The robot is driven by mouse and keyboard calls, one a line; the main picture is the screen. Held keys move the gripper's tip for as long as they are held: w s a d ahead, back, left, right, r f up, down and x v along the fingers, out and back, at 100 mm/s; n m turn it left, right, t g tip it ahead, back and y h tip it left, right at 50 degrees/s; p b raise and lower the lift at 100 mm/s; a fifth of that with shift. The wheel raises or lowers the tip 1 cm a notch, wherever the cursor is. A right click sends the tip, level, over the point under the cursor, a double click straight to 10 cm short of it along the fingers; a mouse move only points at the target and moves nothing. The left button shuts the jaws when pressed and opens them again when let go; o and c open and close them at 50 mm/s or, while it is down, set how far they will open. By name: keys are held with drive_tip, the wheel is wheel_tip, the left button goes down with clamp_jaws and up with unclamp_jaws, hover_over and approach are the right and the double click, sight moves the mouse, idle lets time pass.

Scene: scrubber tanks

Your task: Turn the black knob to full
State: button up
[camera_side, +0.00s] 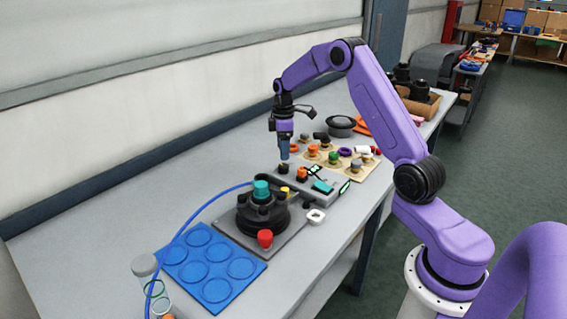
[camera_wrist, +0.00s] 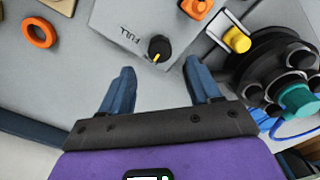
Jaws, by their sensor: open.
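The black knob (camera_wrist: 159,48) is on a light grey panel (camera_wrist: 120,15) in the wrist view. Its yellow pointer line aims toward the bottom of the picture, slightly left. The printed word FULL (camera_wrist: 130,36) is to its upper left, not in line with the pointer. My gripper (camera_wrist: 158,70) is open and empty, its two blue fingers apart with the knob just beyond and between their tips. In the side view the knob (camera_side: 283,168) shows small on the control box, with my gripper (camera_side: 284,154) pointing down just above it. I cannot tell any contact.
An orange button (camera_wrist: 196,7) and a yellow knob (camera_wrist: 236,40) sit close to the right of the knob. The dark round unit with a teal cap (camera_side: 262,188) stands nearby. A board of several fittings (camera_side: 340,165) is behind. A blue tray (camera_side: 210,262) lies in front.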

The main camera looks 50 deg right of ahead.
sight(283, 165)
wheel_tip(283, 165, down, 6)
idle(0.4)
drive_tip(key=c, duration=1.1)
